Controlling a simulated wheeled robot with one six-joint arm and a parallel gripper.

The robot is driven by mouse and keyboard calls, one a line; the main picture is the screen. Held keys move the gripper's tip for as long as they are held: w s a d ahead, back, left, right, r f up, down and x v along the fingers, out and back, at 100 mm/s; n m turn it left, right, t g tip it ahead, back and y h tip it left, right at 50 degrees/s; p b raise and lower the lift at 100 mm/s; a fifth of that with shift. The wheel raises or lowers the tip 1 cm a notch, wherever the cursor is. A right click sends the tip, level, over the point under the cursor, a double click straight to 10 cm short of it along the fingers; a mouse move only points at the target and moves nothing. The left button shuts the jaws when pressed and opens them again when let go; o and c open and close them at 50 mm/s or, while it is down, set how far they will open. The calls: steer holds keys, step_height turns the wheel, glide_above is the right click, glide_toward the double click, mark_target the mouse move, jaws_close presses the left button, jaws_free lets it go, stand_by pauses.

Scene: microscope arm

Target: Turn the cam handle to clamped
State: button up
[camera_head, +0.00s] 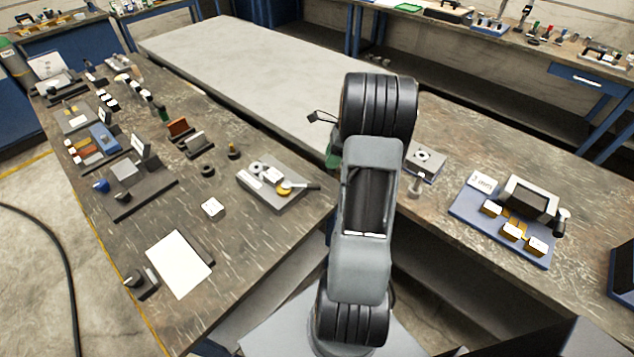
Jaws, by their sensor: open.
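A grey fixture plate (262,199) lies near the right edge of the left bench. It carries pale round and block-shaped parts and a yellow disc (284,188). A dark handle (305,186) extends to the right from the disc and looks like the cam handle. Whether it clamps anything is too small to tell. My arm stands upright in the middle of the view, to the right of the fixture and apart from it in the picture. My gripper cannot be made out; the arm's links seem to hide it.
The left bench (240,247) holds a white sheet (179,264), a small white block (212,209) and several tools. On the right bench stand a square grey block (424,163) and a blue tray (480,220) with yellow parts. A pale slab (240,60) extends behind.

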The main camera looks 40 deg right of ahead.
mark_target(301, 188)
steer(key=x, duration=1.1)
steer(key=shift+a+p, duration=0.1)
steer(key=shift+p, duration=0.25)
jaws_close()
